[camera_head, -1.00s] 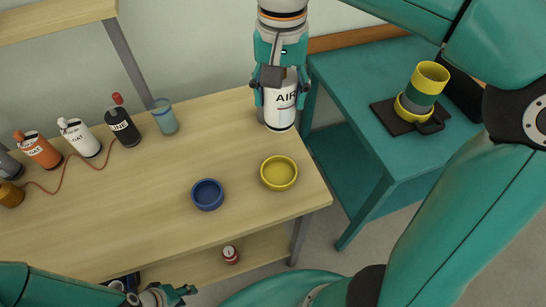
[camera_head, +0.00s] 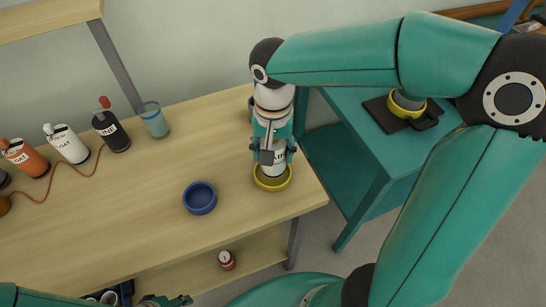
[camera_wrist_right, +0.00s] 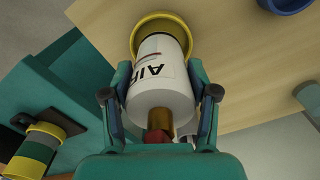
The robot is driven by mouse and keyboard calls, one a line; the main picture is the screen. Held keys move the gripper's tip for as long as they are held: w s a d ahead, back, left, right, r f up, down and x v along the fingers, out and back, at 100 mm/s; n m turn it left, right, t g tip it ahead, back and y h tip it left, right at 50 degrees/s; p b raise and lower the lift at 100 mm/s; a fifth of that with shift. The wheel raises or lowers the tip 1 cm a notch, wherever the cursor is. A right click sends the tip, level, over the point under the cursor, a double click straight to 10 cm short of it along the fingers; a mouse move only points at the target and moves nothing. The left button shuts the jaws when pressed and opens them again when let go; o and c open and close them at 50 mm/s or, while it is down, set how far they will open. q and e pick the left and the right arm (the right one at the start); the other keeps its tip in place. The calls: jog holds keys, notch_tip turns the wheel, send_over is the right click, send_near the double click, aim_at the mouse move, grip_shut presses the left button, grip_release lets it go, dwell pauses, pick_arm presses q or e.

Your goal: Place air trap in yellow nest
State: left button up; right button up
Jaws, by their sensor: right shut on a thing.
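The air trap is a white cylinder lettered AIR (camera_wrist_right: 158,82); in the head view its lower end (camera_head: 274,171) shows below my right gripper. My right gripper (camera_head: 272,154) is shut on it, with a finger on each side in the wrist view (camera_wrist_right: 160,103). The trap is about upright, its lower end within the outline of the yellow nest (camera_head: 272,184), a shallow round dish also seen in the wrist view (camera_wrist_right: 150,22). I cannot tell whether it touches the nest's floor. My left gripper (camera_head: 168,301) is low at the bottom edge, partly cut off, away from the nest.
A blue nest (camera_head: 200,198) sits empty to the left. A bluish tumbler (camera_head: 154,121), a black bottle (camera_head: 111,131), a white bottle (camera_head: 66,144) and an orange one (camera_head: 24,158) stand farther left. A teal side table (camera_head: 350,150) holds a yellow-ringed item (camera_head: 405,106).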

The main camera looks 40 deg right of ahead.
jog(key=shift+f, duration=1.3)
jog(key=shift+f, duration=0.1)
jog(key=o, duration=1.4)
jog(key=shift+r, duration=0.3)
notch_tip(320, 180, up, 12)
jog(key=shift+f+p, duration=0.2)
jog(key=shift+p, duration=0.3)
